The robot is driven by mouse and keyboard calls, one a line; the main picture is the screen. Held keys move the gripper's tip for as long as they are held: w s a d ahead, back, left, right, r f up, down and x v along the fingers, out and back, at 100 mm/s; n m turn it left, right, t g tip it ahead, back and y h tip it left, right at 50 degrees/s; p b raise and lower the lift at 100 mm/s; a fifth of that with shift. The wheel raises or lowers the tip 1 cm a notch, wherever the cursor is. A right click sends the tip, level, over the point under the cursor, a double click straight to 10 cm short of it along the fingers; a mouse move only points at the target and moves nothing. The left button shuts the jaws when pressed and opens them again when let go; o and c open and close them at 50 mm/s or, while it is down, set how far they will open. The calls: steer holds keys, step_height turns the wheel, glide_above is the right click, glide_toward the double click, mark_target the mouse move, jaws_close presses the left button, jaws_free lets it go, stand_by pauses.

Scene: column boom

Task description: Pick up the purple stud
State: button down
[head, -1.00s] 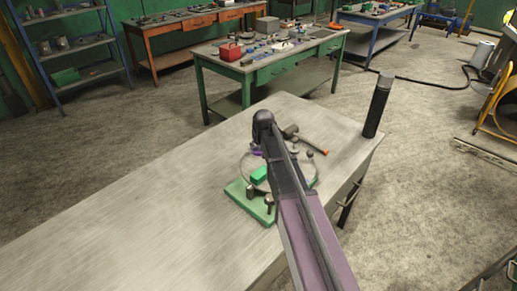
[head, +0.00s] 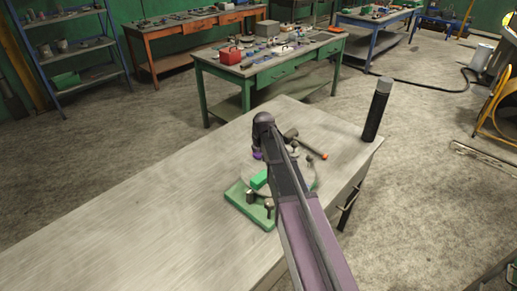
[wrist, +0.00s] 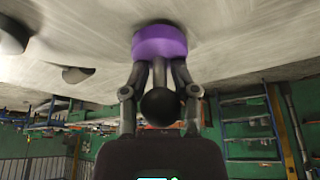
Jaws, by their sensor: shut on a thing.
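The purple stud (wrist: 160,42) shows in the wrist view as a wide purple disc with a grey stem and a dark ball toward the camera. My gripper (wrist: 160,76) is shut on it, with a finger on each side of the stem. The disc is close to the grey surface; I cannot tell whether it touches. In the head view a small purple part of the stud (head: 257,156) shows below the dark end of my arm. My fingers are mostly hidden there.
A green block (head: 260,179), a dark knobbed stud (head: 268,206) and a hammer (head: 310,146) are close by. A black cylinder (head: 376,112) stands at the bench's right corner. The left of the bench (head: 130,220) is clear.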

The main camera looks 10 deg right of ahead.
steer(key=shift+r+p, duration=4.25)
steer(key=shift+r, duration=0.25)
steer(key=shift+f, duration=0.15)
step_height(320, 180, down, 3)
steer(key=b, duration=0.3)
steer(key=shift+f, duration=0.1)
steer(key=shift+a, duration=0.1)
